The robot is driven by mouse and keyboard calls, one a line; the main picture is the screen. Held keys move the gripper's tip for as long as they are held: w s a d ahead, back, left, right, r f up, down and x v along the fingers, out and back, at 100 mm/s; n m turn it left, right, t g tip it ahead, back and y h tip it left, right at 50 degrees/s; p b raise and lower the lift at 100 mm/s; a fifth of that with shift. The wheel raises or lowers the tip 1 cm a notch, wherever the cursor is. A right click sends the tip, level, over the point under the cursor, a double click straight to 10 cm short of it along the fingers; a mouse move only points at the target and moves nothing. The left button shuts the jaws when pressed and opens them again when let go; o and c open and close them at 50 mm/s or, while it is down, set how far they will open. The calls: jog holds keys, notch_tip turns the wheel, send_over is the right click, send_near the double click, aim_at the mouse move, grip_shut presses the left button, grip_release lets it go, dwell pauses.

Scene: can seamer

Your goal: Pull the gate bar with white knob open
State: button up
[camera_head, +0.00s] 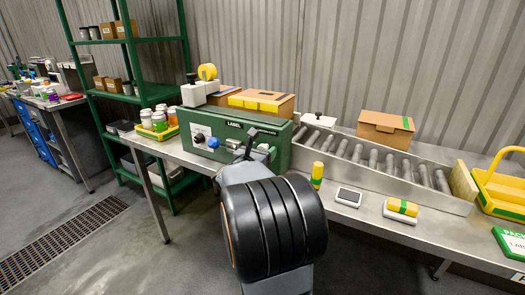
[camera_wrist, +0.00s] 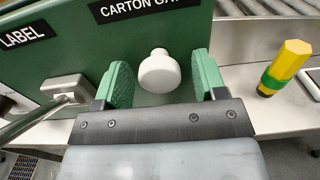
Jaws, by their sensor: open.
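A white round knob (camera_wrist: 158,72) sticks out from the front of the green machine (camera_wrist: 150,25), under a label that begins "CARTON GA". The gate bar behind it is not visible. My gripper (camera_wrist: 161,78) is open, with one green finger pad left of the knob and one right of it. I see gaps between the knob and both pads. The head view shows the green machine (camera_head: 222,129), but my arm hides this knob there.
A switch plate (camera_wrist: 66,90) with a metal lever stands left of my gripper. A yellow and green bottle (camera_wrist: 287,68) stands to the right on the bench.

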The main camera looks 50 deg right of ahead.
jog(key=shift+w+d, duration=0.1)
jog(key=shift+d, duration=0.1)
jog(key=shift+c, duration=0.4)
grip_shut()
